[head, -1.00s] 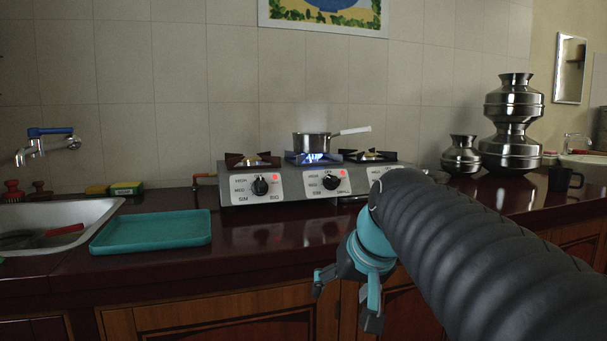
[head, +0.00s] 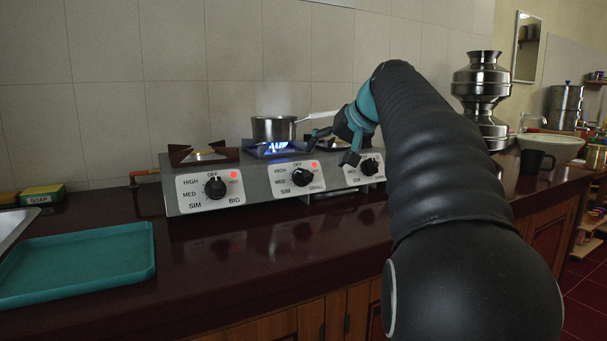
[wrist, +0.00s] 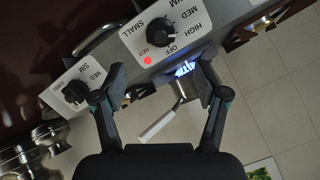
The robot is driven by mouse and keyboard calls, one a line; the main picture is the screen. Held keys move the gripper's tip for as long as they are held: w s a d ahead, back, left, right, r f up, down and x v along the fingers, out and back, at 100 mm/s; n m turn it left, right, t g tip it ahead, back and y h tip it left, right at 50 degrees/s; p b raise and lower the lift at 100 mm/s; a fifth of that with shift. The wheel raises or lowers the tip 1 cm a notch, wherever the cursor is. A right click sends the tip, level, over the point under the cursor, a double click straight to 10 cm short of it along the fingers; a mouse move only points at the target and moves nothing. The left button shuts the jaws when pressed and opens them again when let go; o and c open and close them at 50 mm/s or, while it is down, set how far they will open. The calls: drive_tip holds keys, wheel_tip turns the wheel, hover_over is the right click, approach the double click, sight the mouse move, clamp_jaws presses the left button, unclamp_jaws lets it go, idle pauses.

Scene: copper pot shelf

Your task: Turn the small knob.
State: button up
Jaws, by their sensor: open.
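The stove (head: 262,205) has three black knobs on white panels. The middle knob (head: 302,176) sits on the panel marked SMALL, with a red dot beside it; it also shows in the wrist view (wrist: 160,31), upside down. The left knob (head: 215,188) is on the panel marked BIG. The right knob (head: 370,167) is partly behind my gripper in the head view and shows in the wrist view (wrist: 75,92). My gripper (head: 335,147) is open and empty in front of the stove's right half. In the wrist view its fingers (wrist: 160,82) are spread, apart from the middle knob.
A steel pot (head: 272,130) with a pale handle stands on the middle burner over a blue flame (head: 280,147). A teal tray (head: 75,264) lies at left. The counter before the stove is clear.

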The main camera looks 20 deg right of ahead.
sight(307, 172)
drive_tip(key=x, duration=1)
drive_tip(key=shift+w+a+f, duration=0.15)
drive_tip(key=shift+w+f, duration=0.05)
drive_tip(key=shift+w, duration=0.15)
drive_tip(key=c, duration=1.2)
drive_tip(key=shift+o, duration=0.2)
